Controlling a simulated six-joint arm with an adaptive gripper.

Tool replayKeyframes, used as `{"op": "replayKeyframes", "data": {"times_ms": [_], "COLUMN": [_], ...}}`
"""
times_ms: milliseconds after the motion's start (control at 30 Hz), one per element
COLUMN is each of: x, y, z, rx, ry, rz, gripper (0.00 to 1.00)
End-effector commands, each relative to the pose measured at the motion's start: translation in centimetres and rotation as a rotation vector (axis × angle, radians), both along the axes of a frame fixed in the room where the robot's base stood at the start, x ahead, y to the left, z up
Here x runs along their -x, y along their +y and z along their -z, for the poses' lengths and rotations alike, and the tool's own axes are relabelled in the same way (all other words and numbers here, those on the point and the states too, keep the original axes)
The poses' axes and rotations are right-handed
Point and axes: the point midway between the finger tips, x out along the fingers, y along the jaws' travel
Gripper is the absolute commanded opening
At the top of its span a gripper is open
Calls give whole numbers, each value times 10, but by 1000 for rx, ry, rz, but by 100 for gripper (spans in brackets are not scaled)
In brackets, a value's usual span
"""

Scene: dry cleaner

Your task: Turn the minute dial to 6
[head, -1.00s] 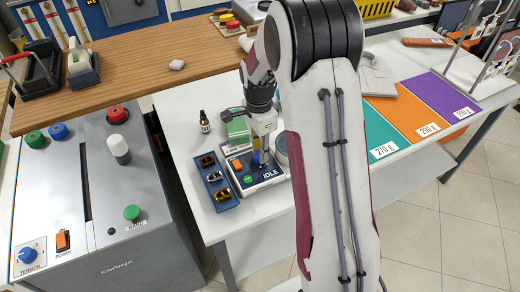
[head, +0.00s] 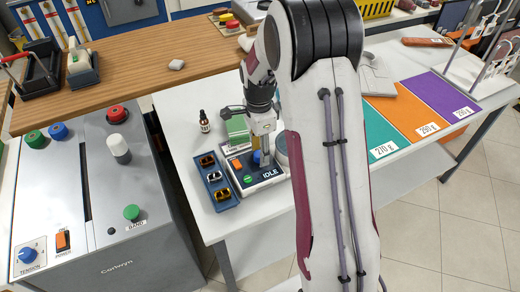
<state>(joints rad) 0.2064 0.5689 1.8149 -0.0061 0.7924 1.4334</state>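A small device (head: 270,181) marked IDLE sits on the white table. Its top shows an orange switch (head: 237,164), a green button (head: 247,178) and a blue dial (head: 257,157). My gripper (head: 261,155) points down at the blue dial, and its fingers are at or very near it. The fingers are too small and partly hidden to tell if they touch or grip the dial. No number or pointer on the dial can be read.
A blue tray (head: 227,204) with several small parts lies left of the device. A green block (head: 237,126) and a dark dropper bottle (head: 204,122) stand behind it. A grey machine (head: 125,262) with knobs stands at left. Teal, orange and purple mats lie at right.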

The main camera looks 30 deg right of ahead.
Motion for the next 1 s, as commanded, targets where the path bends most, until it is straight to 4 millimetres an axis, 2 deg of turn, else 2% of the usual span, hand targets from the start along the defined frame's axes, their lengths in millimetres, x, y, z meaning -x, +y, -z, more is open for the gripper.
{"op": "replayKeyframes", "data": {"times_ms": [467, 1000], "x": [-1, -1], "y": [0, 0], "z": [0, -1], "rx": [0, 0], "ry": [-1, -2], "rz": [-54, -337], "gripper": [40, 40]}}
